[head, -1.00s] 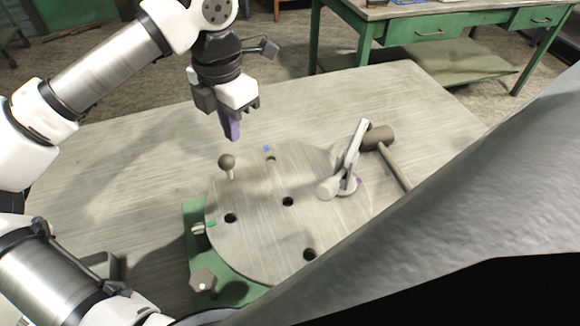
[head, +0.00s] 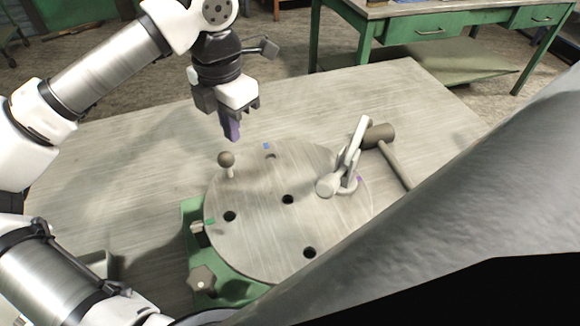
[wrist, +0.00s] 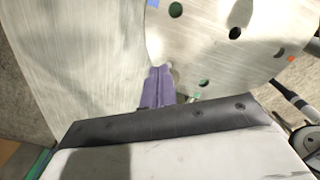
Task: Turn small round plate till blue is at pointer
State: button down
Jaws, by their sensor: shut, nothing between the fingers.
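The round metal plate (head: 270,215) lies on a green base (head: 190,225) on the table. It has several dark holes and an upright ball knob (head: 226,159) near its rim. A blue mark (head: 266,146) is on the far rim, and a purple mark (head: 359,179) is on the right. A green mark (head: 209,221) sits at the left rim beside the pale pointer (head: 197,228). In the wrist view an orange mark (wrist: 291,59) also shows on the plate (wrist: 200,40).
A pale clamp-like handle (head: 345,165) stands at the plate's right side. A mallet (head: 379,135) lies just beyond it. A dark knob (head: 202,279) is on the base's near-left corner. The table (head: 120,160) is clear to the left.

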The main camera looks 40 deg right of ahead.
jog(key=shift+f+b, duration=2)
jog(key=shift+f, duration=0.3)
jog(key=shift+a, duration=0.15)
jog(key=shift+s+a, duration=0.3)
jog(key=shift+a, duration=0.4)
jog(key=shift+a+b, duration=0.1)
jog(key=shift+b, duration=0.2)
